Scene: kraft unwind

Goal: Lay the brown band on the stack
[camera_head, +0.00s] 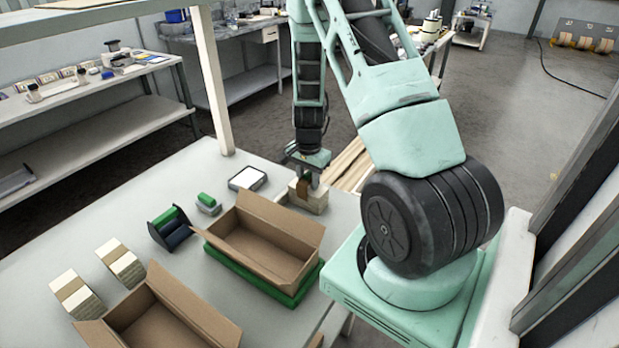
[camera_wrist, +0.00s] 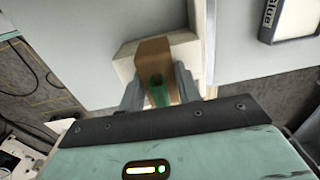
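The stack (camera_head: 313,205) is a cream block at the far right of the table. It also shows in the wrist view (camera_wrist: 186,47), pale and partly covered. The brown band (camera_wrist: 155,58) lies between my two fingers, against the stack; in the head view it is a small brown patch (camera_head: 303,188). My gripper (camera_wrist: 160,92) is at the stack with its fingers on either side of the band, seemingly touching its edges. In the head view my gripper (camera_head: 308,173) points down. The band's far side is hidden, so I cannot tell how fully it rests on the stack.
An open cardboard box (camera_head: 262,240) stands on a green base near the stack. Another open box (camera_head: 165,315) is at the front. Two banded stacks (camera_head: 76,294) (camera_head: 120,263), a dark roll holder (camera_head: 170,228), a small green-topped item (camera_head: 207,203) and a white-faced device (camera_head: 247,178) share the table.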

